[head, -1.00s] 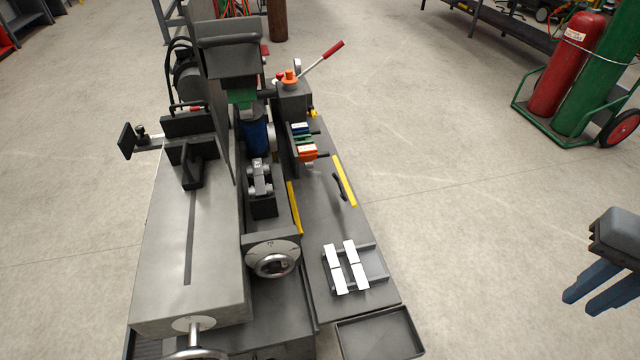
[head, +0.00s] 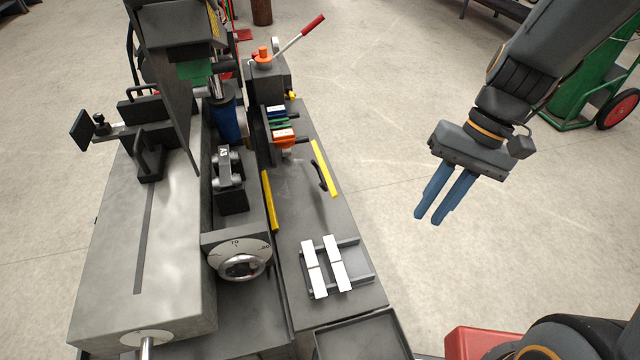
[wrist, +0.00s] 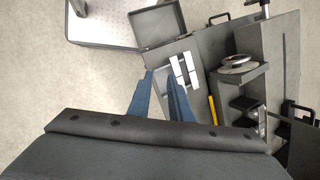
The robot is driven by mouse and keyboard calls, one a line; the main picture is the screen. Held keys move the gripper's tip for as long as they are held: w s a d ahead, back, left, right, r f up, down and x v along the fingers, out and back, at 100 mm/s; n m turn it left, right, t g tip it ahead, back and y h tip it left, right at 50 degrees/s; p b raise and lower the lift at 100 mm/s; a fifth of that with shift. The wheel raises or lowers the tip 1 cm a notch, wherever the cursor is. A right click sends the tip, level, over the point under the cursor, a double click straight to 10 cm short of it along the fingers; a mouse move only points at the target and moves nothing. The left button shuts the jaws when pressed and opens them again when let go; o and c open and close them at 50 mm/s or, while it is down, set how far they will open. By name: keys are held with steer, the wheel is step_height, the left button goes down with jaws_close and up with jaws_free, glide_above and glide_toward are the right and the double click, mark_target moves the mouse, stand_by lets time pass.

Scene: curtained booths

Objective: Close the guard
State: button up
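A machine with a long grey table (head: 110,250) stands at left in the head view. A flat dark panel (head: 298,190) on its right side carries a curved black handle (head: 320,175) beside a yellow strip (head: 324,168). This looks like the guard, lying open, but its outline is hard to tell from the dark surface around it. A second yellow strip (head: 270,200) runs along the machine's side. My gripper (head: 428,217) is open and empty, its blue fingers pointing down, well right of the handle. The fingers also show in the wrist view (wrist: 160,76).
A rack with white blocks (head: 335,262) and an empty dark tray (head: 362,338) lie near the panel's front end. A dial (head: 238,255) and a red-tipped lever (head: 300,38) stick out. A green cylinder cart (head: 570,105) stands at back right. The floor around my gripper is clear.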

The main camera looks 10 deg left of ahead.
steer(key=w+a+f+g+y+b, duration=0.2)
steer(key=w+a+f+y+b, duration=0.3)
steer(key=a+f, duration=0.35)
steer(key=t+y+b, duration=0.1)
steer(key=y+b, duration=0.6)
steer(key=b, duration=0.6)
glide_toward(321, 176)
steer(key=s, duration=0.2)
steer(key=s+a+f, duration=0.1)
steer(key=s+f, duration=0.1)
steer(key=s, duration=0.1)
steer(key=shift+s+a+f, duration=0.1)
steer(key=shift+s+a, duration=0.1)
steer(key=shift+s, duration=0.1)
steer(key=w+a+f+t+y+b, duration=0.1)
steer(key=w+f+t+y+b, duration=0.3)
steer(key=w, duration=0.4)
steer(key=shift+g, duration=0.3)
steer(key=a+b, duration=0.1)
steer(key=a, duration=0.4)
steer(key=a+b, duration=0.1)
steer(key=a, duration=0.1)
steer(key=shift+s+a+f+b, duration=0.3)
steer(key=shift+s+a, duration=0.05)
steer(key=shift+a, duration=0.05)
jaws_close()
